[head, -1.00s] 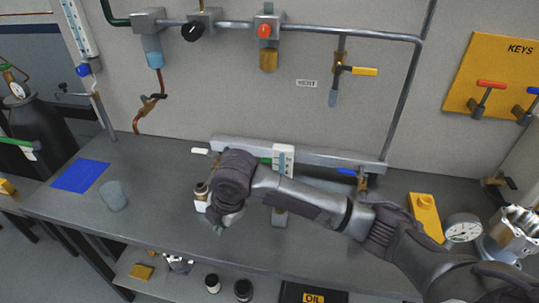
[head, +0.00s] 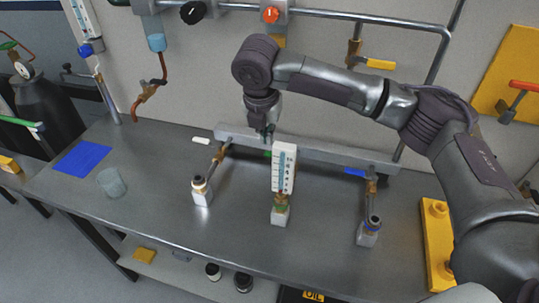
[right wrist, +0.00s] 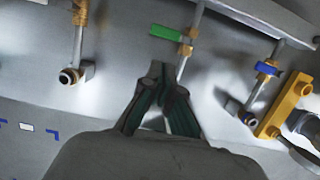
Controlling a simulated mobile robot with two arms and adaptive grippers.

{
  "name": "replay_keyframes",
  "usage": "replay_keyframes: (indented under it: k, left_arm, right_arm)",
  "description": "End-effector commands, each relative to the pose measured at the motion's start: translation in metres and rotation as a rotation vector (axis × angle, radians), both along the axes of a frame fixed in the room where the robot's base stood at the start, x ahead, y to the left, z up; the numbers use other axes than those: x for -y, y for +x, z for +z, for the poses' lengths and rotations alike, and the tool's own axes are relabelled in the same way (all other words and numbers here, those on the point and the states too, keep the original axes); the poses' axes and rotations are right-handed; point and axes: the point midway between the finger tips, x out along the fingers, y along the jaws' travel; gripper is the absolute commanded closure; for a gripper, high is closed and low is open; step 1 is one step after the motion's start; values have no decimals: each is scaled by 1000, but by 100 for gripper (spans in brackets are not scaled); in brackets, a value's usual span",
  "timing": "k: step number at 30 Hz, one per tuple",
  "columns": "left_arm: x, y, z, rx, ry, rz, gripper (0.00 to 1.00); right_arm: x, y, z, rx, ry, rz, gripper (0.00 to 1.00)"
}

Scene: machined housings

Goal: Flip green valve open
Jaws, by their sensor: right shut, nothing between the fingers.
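The green valve's lever (right wrist: 166,33) shows clearly in the right wrist view. It sticks out to the left, crosswise to its pipe, from a brass body (right wrist: 185,48). In the head view only a small bit of the green lever (head: 267,154) shows beside the white gauge (head: 284,167), which hides the rest. My right gripper (head: 267,132) is above and behind the gauge, close to the rail, in the head view. In the right wrist view its fingers (right wrist: 160,72) are together and empty, below the lever in the picture. My left gripper is out of view.
The bench rail (head: 330,152) also carries a white-handled valve (head: 201,141) at left and a blue-handled valve (head: 355,172) at right. A yellow block (head: 437,240) lies at the right. A cup (head: 111,182) stands at left, near a blue sheet (head: 80,158).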

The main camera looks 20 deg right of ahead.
Motion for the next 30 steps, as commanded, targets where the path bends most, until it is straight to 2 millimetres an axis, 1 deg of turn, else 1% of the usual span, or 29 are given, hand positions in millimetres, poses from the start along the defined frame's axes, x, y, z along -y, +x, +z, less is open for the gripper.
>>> replay_keyframes:
  k: [5, 12, 18, 24, 30]
  left_arm:
    - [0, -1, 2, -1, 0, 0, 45]
    - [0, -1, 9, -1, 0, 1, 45]
    - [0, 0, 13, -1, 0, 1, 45]
    - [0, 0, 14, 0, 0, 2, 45]
    - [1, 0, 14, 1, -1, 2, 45]
  right_arm:
    - [2, 2, -12, -2, -1, -1, 100]
    - [8, 10, -54, -3, -1, -3, 100]
    - [12, 17, -83, -1, 0, -1, 100]
    - [13, 20, -96, 0, 0, 0, 100]
    - [13, 20, -97, 1, 0, 0, 100]
